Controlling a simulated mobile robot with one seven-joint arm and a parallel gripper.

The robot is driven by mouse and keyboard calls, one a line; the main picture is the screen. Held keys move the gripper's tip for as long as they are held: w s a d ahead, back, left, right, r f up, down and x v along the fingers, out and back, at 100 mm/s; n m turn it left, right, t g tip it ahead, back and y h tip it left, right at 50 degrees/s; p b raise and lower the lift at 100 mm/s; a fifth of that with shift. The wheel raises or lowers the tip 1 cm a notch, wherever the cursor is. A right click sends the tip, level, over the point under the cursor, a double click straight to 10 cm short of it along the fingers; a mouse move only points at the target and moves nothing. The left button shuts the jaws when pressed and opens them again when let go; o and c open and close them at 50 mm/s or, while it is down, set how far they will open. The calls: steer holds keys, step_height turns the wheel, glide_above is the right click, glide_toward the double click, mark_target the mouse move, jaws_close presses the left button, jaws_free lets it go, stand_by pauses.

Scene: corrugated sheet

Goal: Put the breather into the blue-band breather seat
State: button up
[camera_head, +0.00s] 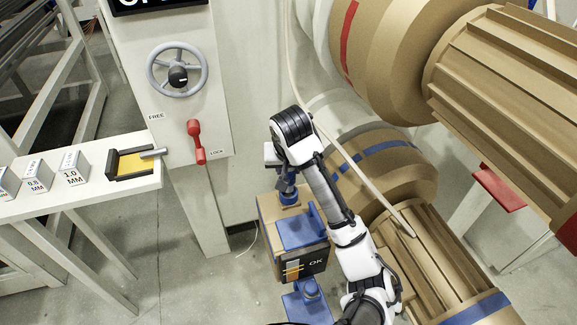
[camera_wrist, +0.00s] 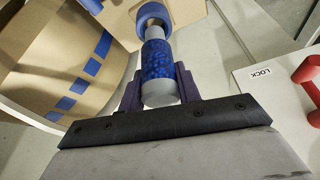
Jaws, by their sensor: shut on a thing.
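In the wrist view my gripper (camera_wrist: 160,88) is shut on the breather (camera_wrist: 158,61), a mottled blue cylinder with a grey end. A short grey stem joins or lines up with a blue collar (camera_wrist: 154,13) past its far end. The collar, likely the blue-band seat, also shows under my gripper in the head view (camera_head: 289,199). I cannot tell whether the breather is inside the collar or only touching it.
The blue-banded roll (camera_head: 385,165) is close right of my arm. A red lever (camera_head: 196,142) and grey handwheel (camera_head: 177,70) are on the panel at left. A bench (camera_head: 85,180) holds gauge blocks.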

mark_target(288, 176)
steer(key=shift+f+b, duration=1.1)
steer(key=shift+f, duration=0.6)
steer(key=o, duration=1.1)
steer(key=shift+r, duration=0.1)
steer(key=p+v, duration=0.3)
steer(key=v, duration=1)
steer(key=shift+s+r+p, duration=0.2)
steer(key=shift+r+p, duration=0.05)
steer(key=shift+p, duration=0.15)
